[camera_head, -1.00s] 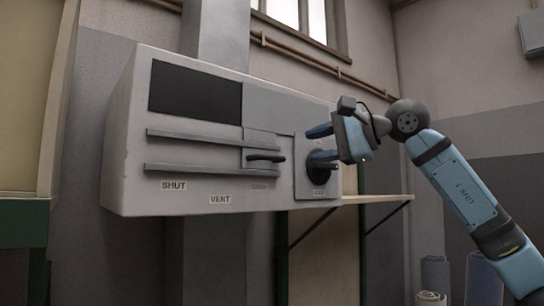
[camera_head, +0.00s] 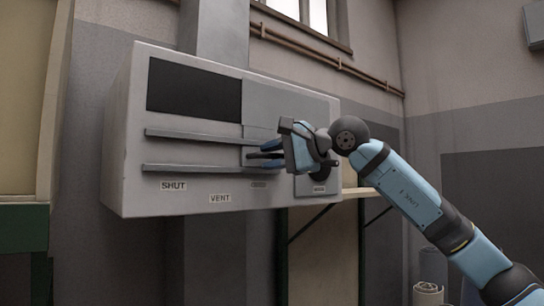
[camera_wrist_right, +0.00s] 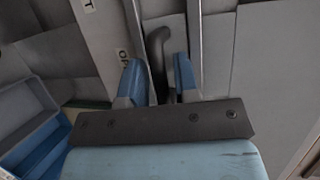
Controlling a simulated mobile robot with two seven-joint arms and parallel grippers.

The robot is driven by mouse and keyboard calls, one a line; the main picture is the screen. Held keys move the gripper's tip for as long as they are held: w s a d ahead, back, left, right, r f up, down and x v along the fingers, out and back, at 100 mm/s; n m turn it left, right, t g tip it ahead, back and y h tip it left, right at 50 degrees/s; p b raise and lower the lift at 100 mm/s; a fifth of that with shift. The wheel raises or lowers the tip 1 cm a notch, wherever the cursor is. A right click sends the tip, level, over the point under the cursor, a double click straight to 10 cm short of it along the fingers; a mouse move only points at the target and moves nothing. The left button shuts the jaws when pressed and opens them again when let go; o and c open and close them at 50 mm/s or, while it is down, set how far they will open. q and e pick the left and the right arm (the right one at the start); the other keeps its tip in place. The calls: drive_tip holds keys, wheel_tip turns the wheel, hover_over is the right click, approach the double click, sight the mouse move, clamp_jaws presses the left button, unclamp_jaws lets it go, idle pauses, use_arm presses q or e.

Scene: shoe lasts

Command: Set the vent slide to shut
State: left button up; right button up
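The vent slide (camera_head: 288,100) is a flat grey plate at the right part of the grey box's front. It leaves the dark vent opening (camera_head: 192,90) uncovered at left. Its black handle (camera_wrist_right: 157,50) shows in the wrist view between my right gripper's fingers and is mostly covered in the head view. My right gripper (camera_head: 267,152) is at the handle, with its blue fingers apart, one on either side. Gaps beside the handle suggest it is not clamped. The SHUT label (camera_head: 173,186) is at lower left, the VENT label (camera_head: 220,198) right of it. My left gripper is not in view.
Two horizontal rails (camera_head: 190,168) run across the box front (camera_head: 120,150). A round black knob (camera_head: 322,171) lies right of my gripper, partly covered by it. A shelf (camera_head: 358,192) is at right. The space left of the gripper along the rails is clear.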

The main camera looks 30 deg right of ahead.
clamp_jaws()
drive_tip(key=a+b, duration=0.1)
drive_tip(key=a, duration=0.5)
drive_tip(key=s+a+b, duration=0.1)
drive_tip(key=a, duration=0.5)
drive_tip(key=a+b, duration=0.1)
drive_tip(key=a, duration=0.6)
drive_tip(key=shift+s+a+f, duration=0.1)
drive_tip(key=shift+s, duration=0.15)
unclamp_jaws()
drive_tip(key=o, duration=0.3)
drive_tip(key=shift+a, duration=0.25)
drive_tip(key=shift+d, duration=0.1)
